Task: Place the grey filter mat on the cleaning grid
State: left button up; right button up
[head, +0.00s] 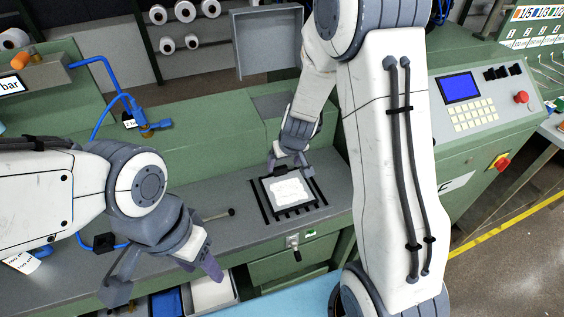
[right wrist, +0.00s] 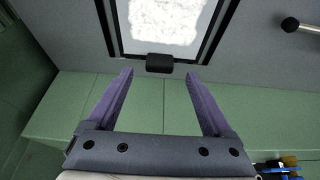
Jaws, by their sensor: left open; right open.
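The filter mat (head: 289,191) looks whitish and fluffy, in a dark frame with a black tab. It lies flat over the dark bars of the cleaning grid (head: 319,192) on the grey worktop. In the right wrist view, the mat (right wrist: 165,22) is at the top, with its black tab (right wrist: 159,62) towards me. My right gripper (head: 290,168) is open and empty at the tab edge of the mat. In the right wrist view its fingers (right wrist: 160,74) stand apart, one to each side of the tab. My left gripper (head: 162,276) is open and empty at the lower left.
A rod with a black knob (head: 231,212) sticks out on the worktop left of the grid. Blue hose and fitting (head: 148,124) stand at the back left. Open drawers with a white bin (head: 212,291) are below. A control panel (head: 470,105) is at the right.

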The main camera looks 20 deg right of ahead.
jog(key=p+v, duration=0.3)
jog(key=v, duration=0.3)
jog(key=s+a+r+n+g+y, duration=0.25)
jog(key=s+a+r, duration=0.45)
jog(key=a, duration=0.4)
pick_arm(q)
notch_tip(320, 180, up, 4)
jog(key=shift+r, duration=0.1)
pick_arm(e)
jog(key=s+a+r+n+g+h, duration=0.1)
jog(key=s+r+n, duration=0.1)
jog(key=s, duration=0.7)
jog(key=s+a+r+n+g, duration=0.1)
jog(key=s+a+r+n, duration=0.1)
jog(key=s, duration=0.8)
jog(key=shift+a+r+h, duration=0.15)
jog(key=shift+r+h, duration=0.1)
jog(key=shift+h, duration=0.1)
